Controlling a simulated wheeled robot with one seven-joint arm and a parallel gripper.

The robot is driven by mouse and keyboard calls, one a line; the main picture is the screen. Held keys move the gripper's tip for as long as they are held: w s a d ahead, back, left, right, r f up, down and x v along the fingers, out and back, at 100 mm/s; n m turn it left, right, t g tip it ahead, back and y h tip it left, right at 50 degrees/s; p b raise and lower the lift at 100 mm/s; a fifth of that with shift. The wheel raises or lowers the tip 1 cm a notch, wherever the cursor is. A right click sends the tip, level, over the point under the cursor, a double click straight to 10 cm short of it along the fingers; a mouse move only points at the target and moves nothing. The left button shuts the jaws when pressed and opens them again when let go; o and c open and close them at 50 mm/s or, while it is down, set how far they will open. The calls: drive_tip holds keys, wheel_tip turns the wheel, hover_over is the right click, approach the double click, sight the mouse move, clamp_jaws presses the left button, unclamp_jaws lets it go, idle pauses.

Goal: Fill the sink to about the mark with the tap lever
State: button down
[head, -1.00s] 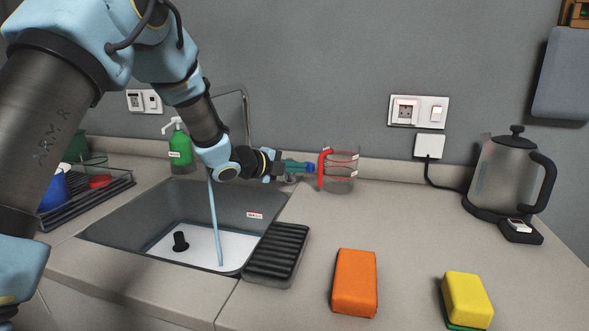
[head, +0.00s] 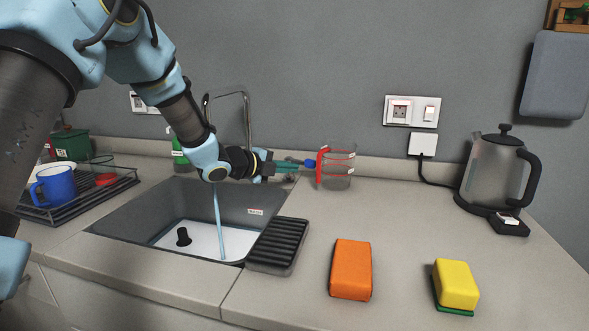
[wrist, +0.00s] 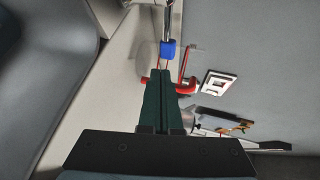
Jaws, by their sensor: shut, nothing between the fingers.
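The grey sink (head: 125,215) is set in the counter. A blue stream of water (head: 219,220) runs from the tap spout (head: 247,110) into it. The pale sink bottom and a black plug piece (head: 183,236) show; the water depth is hard to read. A small white label with red print (head: 255,211) is on the inner wall. The tap lever's blue tip (head: 311,163) shows just right of my gripper (head: 298,166), and on a metal rod in the wrist view (wrist: 168,48). My gripper's green fingers are shut and empty beside the tip; I cannot tell whether they touch it.
A clear jug with a red handle (head: 341,165) stands just beyond the lever tip. A ribbed black tray (head: 277,245) is at the sink's right edge. An orange sponge (head: 351,270), a yellow sponge (head: 457,283) and a kettle (head: 492,175) stand right. A rack with a blue mug (head: 54,186) is left.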

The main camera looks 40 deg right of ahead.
drive_tip(key=shift+a, duration=0.5)
drive_tip(key=s+b+v, duration=0.1)
drive_tip(key=v, duration=0.6)
drive_tip(key=shift+s+a+r+b, duration=0.2)
drive_tip(key=shift+s+a+b, duration=0.1)
drive_tip(key=shift+s, duration=0.1)
idle(5.6)
